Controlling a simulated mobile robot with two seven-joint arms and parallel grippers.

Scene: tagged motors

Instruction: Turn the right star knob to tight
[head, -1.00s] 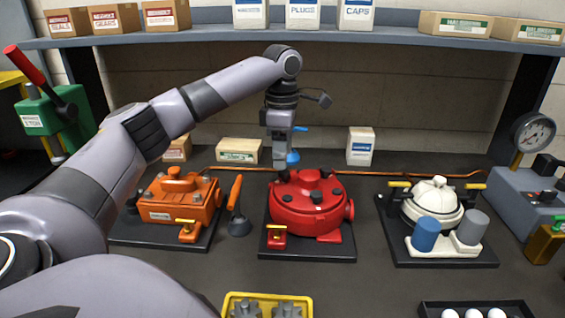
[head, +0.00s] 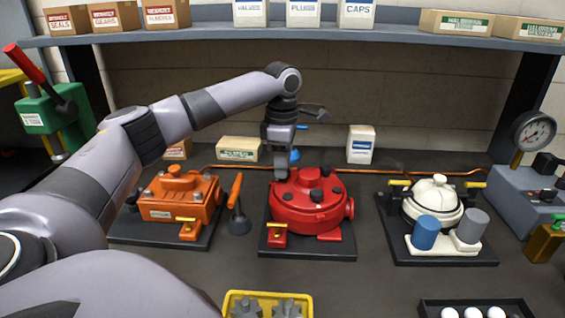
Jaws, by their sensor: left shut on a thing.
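A red round motor housing (head: 310,212) sits on a black base plate in the middle of the bench. Dark knobs stand on its lid, one at the front (head: 315,195) and one at the back right (head: 325,171). My left gripper (head: 281,174) reaches down from above to the back left of the lid. It is shut on a small knob there, which its fingers mostly hide. The star shape of the knobs and any tight marking are too small to make out. My right gripper is not in view.
An orange motor (head: 178,204) stands at left, with an orange-handled tool (head: 236,200) beside it. A white-domed unit (head: 437,198) stands at right. A yellow tray of gears (head: 230,304) is at the front.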

